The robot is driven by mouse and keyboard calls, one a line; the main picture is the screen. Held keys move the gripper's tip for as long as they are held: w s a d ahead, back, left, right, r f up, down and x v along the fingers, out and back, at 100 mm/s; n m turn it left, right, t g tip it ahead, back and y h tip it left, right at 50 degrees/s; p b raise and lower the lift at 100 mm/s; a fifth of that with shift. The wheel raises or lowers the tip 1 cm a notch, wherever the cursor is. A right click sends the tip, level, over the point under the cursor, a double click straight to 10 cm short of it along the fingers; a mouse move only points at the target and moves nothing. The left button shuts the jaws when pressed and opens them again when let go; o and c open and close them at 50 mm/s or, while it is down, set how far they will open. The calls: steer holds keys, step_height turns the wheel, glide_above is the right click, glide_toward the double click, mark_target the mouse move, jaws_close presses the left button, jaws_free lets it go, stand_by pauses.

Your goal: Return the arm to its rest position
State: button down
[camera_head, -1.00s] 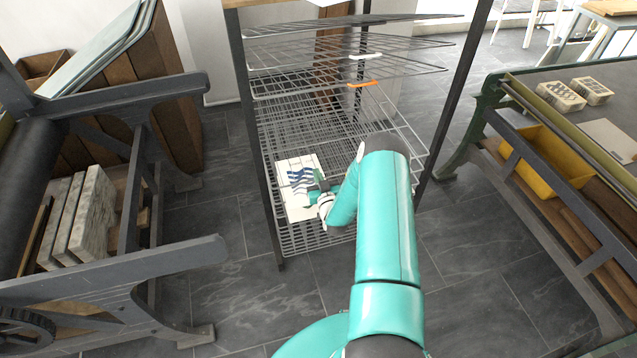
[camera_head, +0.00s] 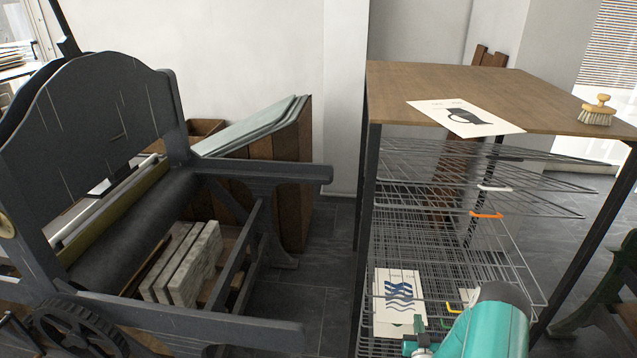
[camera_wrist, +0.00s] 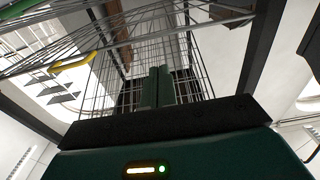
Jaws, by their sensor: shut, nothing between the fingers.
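My gripper (camera_head: 421,335) is at the bottom of the head view, by the lower front edge of a printed sheet with blue waves (camera_head: 399,300). The sheet lies on a low shelf of the wire drying rack (camera_head: 450,262). My teal arm covers part of the rack's lower right. In the wrist view my gripper's green fingers (camera_wrist: 158,86) are together and empty, with wire grids above and behind them. I cannot tell whether the gripper touches the sheet or the wires.
A wooden top (camera_head: 480,92) on the rack bears a print with a dark mug shape (camera_head: 466,118) and a brush (camera_head: 597,112). The dark press (camera_head: 110,160) stands to the left, with stone slabs (camera_head: 185,262) beneath. Floor (camera_head: 290,300) shows between press and rack.

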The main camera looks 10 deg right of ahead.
steer(key=w+a+r+n+g+y, duration=0.25)
steer(key=w+r, duration=0.55)
steer(key=r, duration=0.6)
steer(key=s+a+r+g, duration=0.15)
steer(key=a+r, duration=0.25)
steer(key=r, duration=0.4)
steer(key=a+r+g, duration=0.2)
steer(key=a+r, duration=0.1)
steer(key=r, duration=0.5)
steer(key=s+a+r+g+y, duration=0.1)
steer(key=s+a+r, duration=0.35)
steer(key=s, duration=0.25)
steer(key=s+a+r+g, duration=0.2)
steer(key=s+a+r, duration=0.25)
steer(key=s, duration=0.35)
steer(key=s+a+r+g+y, duration=0.1)
steer(key=s+a+r, duration=0.3)
steer(key=s+r, duration=0.25)
steer(key=s+a+g, duration=0.2)
steer(key=s+a, duration=0.1)
steer(key=s, duration=0.8)
steer(key=shift+s+a+n, duration=0.2)
steer(key=shift+s+n, duration=0.15)
steer(key=shift+s, duration=0.05)
steer(key=shift+y, duration=0.25)
